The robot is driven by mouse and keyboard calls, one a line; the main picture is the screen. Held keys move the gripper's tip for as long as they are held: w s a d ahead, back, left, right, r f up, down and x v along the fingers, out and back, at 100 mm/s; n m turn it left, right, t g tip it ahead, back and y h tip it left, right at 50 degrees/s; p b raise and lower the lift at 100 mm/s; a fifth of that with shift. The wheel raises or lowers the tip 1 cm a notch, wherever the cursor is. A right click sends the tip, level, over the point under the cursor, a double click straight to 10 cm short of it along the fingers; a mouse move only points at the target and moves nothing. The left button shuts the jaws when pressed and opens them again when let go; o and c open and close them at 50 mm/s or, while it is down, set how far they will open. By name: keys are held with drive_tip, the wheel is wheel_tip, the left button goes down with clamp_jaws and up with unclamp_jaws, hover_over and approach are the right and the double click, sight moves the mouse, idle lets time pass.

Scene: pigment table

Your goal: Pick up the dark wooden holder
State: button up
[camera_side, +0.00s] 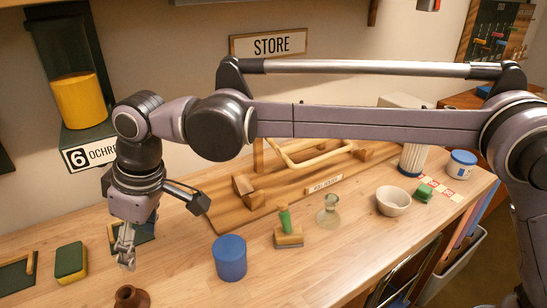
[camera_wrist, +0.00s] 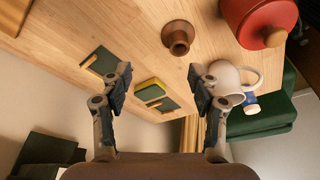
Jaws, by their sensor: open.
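The dark wooden holder (camera_side: 131,297) is a small brown turned piece standing on the table at the bottom edge of the side view, partly cut off. In the wrist view the holder (camera_wrist: 178,37) shows whole, with a round flared base and a narrower hollow neck. My gripper (camera_side: 125,260) points down above the table, a little behind the holder in the side view. In the wrist view my gripper (camera_wrist: 160,77) has its two fingers wide apart with nothing between them. The holder appears beyond the fingertips, apart from them.
A green and yellow sponge (camera_side: 70,262) and a blue cylinder (camera_side: 230,258) flank the gripper. A red pot (camera_wrist: 258,20) and white mug (camera_wrist: 226,78) stand right of the holder in the wrist view. A dark green tray (camera_wrist: 103,62) lies left. Bare wood surrounds the holder.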

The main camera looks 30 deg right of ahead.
drive_tip(key=s+a+f, duration=0.1)
drive_tip(key=a+f, duration=0.1)
drive_tip(key=a, duration=0.2)
hover_over(126, 295)
drive_tip(key=s+d, duration=0.1)
drive_tip(key=s, duration=0.1)
drive_tip(key=shift+n, duration=0.3)
drive_tip(key=f, duration=0.4)
drive_tip(key=shift+w+d+f, duration=0.1)
drive_tip(key=shift+w, duration=0.15)
drive_tip(key=shift+x, duration=2.95)
drive_tip(key=shift+s+d, duration=0.1)
drive_tip(key=shift+d, duration=0.05)
drive_tip(key=c, duration=1.3)
